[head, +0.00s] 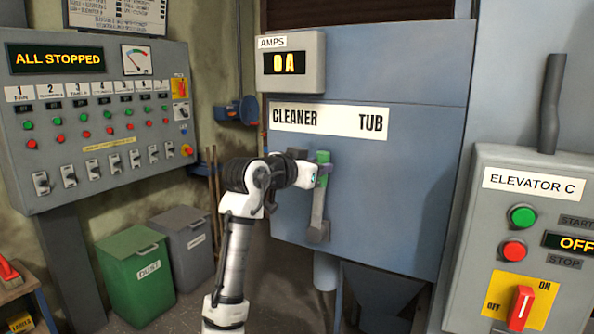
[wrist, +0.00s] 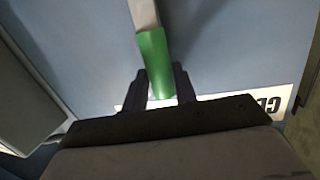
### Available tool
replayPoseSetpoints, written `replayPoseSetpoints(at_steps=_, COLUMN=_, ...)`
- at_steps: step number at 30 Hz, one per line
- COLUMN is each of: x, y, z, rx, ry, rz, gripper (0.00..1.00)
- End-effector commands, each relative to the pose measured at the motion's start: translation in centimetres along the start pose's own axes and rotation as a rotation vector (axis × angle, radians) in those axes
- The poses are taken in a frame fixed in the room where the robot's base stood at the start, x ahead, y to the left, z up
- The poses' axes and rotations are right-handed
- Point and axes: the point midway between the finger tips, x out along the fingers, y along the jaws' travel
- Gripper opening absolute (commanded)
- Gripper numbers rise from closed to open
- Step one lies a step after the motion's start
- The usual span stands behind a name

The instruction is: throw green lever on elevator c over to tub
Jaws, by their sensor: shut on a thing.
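The green lever (head: 322,172) is a grey arm with a green grip, mounted on the blue elevator casing (head: 420,200). It stands nearly upright, green end up, below the label reading CLEANER at left and TUB at right (head: 373,123). It stands between the two words, nearer CLEANER. My gripper (head: 312,176) reaches it from the left in the head view. In the wrist view the green grip (wrist: 154,62) sits between the two dark fingers (wrist: 161,84), and my gripper is shut on it.
The Elevator C box (head: 535,200) at right shows OFF, with a red switch (head: 521,308). The control panel (head: 100,190) at left reads ALL STOPPED. Green (head: 136,285) and grey bins (head: 190,262) stand on the floor at left.

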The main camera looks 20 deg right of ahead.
Motion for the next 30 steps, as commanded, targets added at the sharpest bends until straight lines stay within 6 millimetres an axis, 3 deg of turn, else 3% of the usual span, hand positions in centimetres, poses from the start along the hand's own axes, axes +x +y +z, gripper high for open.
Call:
replayPoseSetpoints(at_steps=6, x=0.7, y=3.8, z=0.2, rx=0.191, ry=-0.035, rz=-0.021, gripper=0.00)
replayPoseSetpoints(at_steps=15, x=1.6, y=7.2, z=1.1, rx=0.379, ry=-0.072, rz=-0.043, gripper=0.00)
replayPoseSetpoints(at_steps=30, x=2.0, y=8.9, z=1.7, rx=0.479, ry=-0.094, rz=-0.055, gripper=0.00)
